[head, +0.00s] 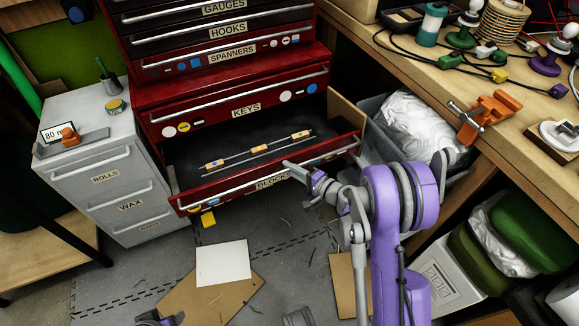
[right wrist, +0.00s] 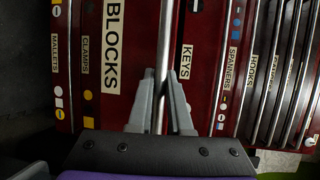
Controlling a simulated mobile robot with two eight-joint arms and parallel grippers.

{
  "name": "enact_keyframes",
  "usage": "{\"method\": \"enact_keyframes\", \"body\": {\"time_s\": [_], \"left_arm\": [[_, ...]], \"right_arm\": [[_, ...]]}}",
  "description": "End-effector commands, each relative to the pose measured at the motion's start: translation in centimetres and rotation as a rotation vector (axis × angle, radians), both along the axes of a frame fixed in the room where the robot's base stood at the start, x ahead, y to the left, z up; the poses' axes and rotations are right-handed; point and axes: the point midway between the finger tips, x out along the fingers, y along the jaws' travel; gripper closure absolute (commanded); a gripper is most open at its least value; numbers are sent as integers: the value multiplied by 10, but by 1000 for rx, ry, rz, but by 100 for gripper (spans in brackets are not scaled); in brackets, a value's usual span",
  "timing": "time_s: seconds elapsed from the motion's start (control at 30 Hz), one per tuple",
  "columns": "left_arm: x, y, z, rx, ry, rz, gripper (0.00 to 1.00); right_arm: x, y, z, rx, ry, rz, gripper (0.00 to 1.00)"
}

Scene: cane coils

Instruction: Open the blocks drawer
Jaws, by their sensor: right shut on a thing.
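The blocks drawer (head: 190,202) of the red tool cabinet is pulled out in the head view, its dark inside showing. Inside lie several small pale blocks (head: 258,150) in a row beside a thin rod. A long silver handle bar (head: 230,182) runs along its front; it also shows in the right wrist view (right wrist: 165,35), beside the BLOCKS label (right wrist: 113,45). My right gripper (head: 290,166) is shut on this bar, a finger on each side of it (right wrist: 160,88). A small part of my left gripper (head: 158,320) shows at the bottom edge; its fingers cannot be made out.
The keys drawer (head: 215,118) above looks shut. A grey cabinet (head: 95,160) stands at left. A workbench (head: 500,110) with an orange vise (head: 486,115) is at right, above a grey bin (head: 375,125) with a white bag. Cardboard (head: 180,300) and a white sheet (head: 223,263) lie on the floor.

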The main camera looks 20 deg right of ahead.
Motion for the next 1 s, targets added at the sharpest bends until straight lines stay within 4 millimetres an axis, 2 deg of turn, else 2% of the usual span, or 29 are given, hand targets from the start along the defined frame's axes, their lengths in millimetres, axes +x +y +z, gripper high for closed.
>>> {"method": "enact_keyframes", "body": {"time_s": [0.23, 0.27, 0.3, 0.33, 0.67, 0.77, 1.0], "left_arm": [[0, 0, 0, 0, 0, 0, 50], [0, 0, 0, 0, 0, 0, 50], [0, 0, 0, 0, 0, 0, 50], [0, 0, 0, 0, 0, 0, 50], [0, 0, 1, 0, 0, 0, 50], [0, 0, 2, 0, -1, 0, 50], [0, 0, 6, 0, -2, 0, 50]], "right_arm": [[0, -1, 0, 1, -1, -3, 100], [0, -1, 0, 1, -1, -3, 79], [0, -1, 0, 1, -1, -3, 72], [0, -1, 0, 1, -1, -3, 70], [-2, -2, 1, 0, 0, -2, 70], [-11, -7, 3, 0, 0, -2, 70], [-55, -28, 12, -1, 0, -6, 70]]}}
